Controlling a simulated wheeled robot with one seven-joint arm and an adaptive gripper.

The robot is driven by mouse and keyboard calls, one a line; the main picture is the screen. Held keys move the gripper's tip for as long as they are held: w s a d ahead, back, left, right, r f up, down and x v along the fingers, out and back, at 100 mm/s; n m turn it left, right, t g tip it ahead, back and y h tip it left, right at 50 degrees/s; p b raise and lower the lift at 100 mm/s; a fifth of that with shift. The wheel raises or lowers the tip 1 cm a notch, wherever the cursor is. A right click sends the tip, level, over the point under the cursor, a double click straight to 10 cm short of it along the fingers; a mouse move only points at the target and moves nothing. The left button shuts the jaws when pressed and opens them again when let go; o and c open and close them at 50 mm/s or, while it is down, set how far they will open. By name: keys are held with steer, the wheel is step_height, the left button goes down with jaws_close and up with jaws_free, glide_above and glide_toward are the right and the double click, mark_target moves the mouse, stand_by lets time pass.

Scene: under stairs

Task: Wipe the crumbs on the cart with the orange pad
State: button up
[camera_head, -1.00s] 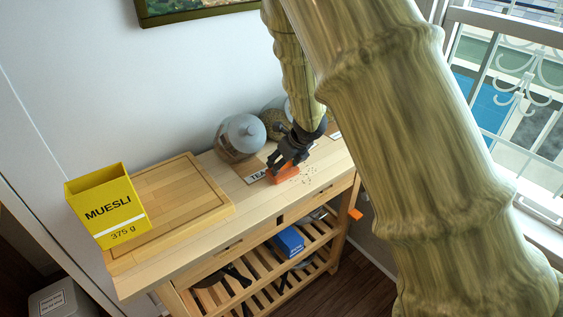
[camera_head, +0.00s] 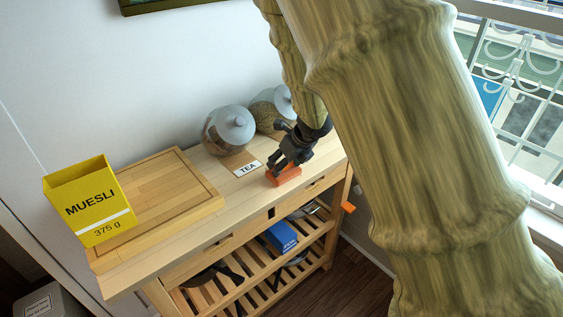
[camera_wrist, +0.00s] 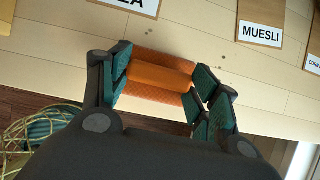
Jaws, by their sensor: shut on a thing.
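The orange pad (camera_head: 285,177) is between the fingers of my gripper (camera_head: 281,163), down at the top of the wooden cart (camera_head: 243,207), near its front edge. In the wrist view, the pad (camera_wrist: 160,75) lies across between the two teal-padded fingers of my gripper (camera_wrist: 160,92), which is shut on it. A few dark crumbs (camera_wrist: 222,57) show beyond the pad in the wrist view. In the head view I cannot make out the crumbs; my gripper and arm may cover some.
A jar (camera_head: 230,128) and another jar (camera_head: 263,113) stand at the back, behind the TEA label (camera_head: 247,168). A blue box (camera_head: 282,236) sits on the shelf below.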

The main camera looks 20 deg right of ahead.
mark_target(290, 174)
steer(key=shift+s+d+b, duration=0.25)
steer(key=shift+s+b, duration=0.05)
steer(key=shift+s, duration=0.3)
steer(key=shift+s+d+b, duration=0.2)
steer(key=shift+s+b, duration=0.05)
steer(key=shift+s, duration=0.4)
steer(key=shift+s+d+b, duration=0.25)
steer(key=shift+s+b, duration=0.05)
steer(key=shift+s, duration=0.3)
steer(key=shift+w+d+r+p, duration=0.15)
steer(key=shift+w+d, duration=0.15)
steer(key=shift+d, duration=0.4)
steer(key=shift+w+d+p, duration=0.15)
steer(key=shift+w+d, duration=0.1)
steer(key=shift+d, duration=0.45)
steer(key=shift+w+a+p, duration=0.25)
steer(key=shift+w+a, duration=0.1)
steer(key=shift+w, duration=0.5)
steer(key=shift+w+a+p, duration=0.25)
steer(key=shift+w+a, duration=0.05)
steer(key=shift+w, duration=0.5)
steer(key=shift+w, duration=0.1)
